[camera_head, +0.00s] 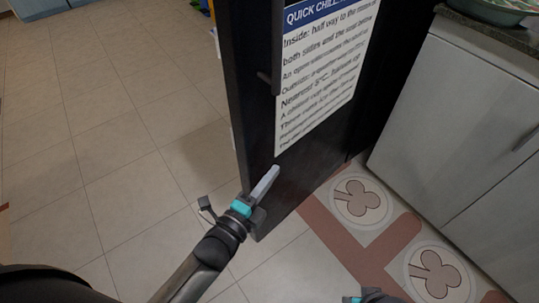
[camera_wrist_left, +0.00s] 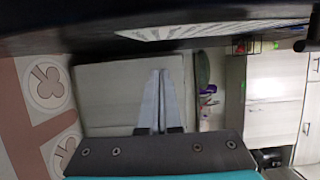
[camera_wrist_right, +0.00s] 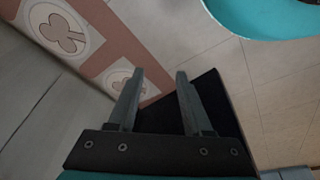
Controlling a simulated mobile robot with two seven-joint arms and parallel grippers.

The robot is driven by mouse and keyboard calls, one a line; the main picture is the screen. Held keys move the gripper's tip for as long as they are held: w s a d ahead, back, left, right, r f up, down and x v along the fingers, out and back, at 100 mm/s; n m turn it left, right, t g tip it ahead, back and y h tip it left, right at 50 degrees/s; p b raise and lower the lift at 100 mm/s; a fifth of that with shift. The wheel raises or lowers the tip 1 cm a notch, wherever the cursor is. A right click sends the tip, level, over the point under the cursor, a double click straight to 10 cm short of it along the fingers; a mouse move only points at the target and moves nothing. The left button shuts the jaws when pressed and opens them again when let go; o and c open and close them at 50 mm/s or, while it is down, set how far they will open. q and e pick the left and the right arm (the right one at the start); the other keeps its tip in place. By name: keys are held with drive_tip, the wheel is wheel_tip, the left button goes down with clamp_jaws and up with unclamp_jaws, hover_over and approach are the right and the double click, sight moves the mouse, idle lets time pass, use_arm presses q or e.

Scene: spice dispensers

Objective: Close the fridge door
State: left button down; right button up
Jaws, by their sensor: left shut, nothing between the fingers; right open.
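The fridge door (camera_head: 300,180) is a tall dark panel standing open in the middle of the head view, with a white and blue printed sign (camera_head: 325,70) on its face. A dark vertical handle (camera_head: 270,60) is near its left edge. My left gripper (camera_head: 277,169) is shut and empty, in front of the lower door; I cannot tell whether it touches. In the left wrist view its closed fingers (camera_wrist_left: 160,72) point forward below the dark door (camera_wrist_left: 60,38). My right gripper (camera_wrist_right: 158,72) is open and empty; only its tip shows at the head view's bottom edge.
A grey cabinet (camera_head: 455,110) with a dark countertop (camera_head: 500,38) stands at the right, with a bowl (camera_head: 495,8) on top. Reddish floor tiles with clover patterns (camera_head: 361,200) lie before it. The beige tiled floor (camera_head: 110,130) at left is mostly clear.

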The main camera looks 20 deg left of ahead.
sight(269, 153)
use_arm(q)
drive_tip(key=shift+w+a+b, duration=0.35)
drive_tip(key=shift+w+b, duration=0.1)
drive_tip(key=shift+w, duration=0.65)
drive_tip(key=shift+w+a+b, duration=0.4)
drive_tip(key=shift+w+b, duration=0.1)
drive_tip(key=shift+w, duration=0.6)
drive_tip(key=shift+w+a+b, duration=0.35)
drive_tip(key=shift+w+b, duration=0.1)
drive_tip(key=shift+w, duration=0.65)
use_arm(e)
wheel_tip(269, 153, up, 6)
drive_tip(key=w+t, duration=0.1)
drive_tip(key=w, duration=0.1)
drive_tip(key=shift+a+r, duration=0.15)
use_arm(q)
drive_tip(key=shift+a, duration=0.1)
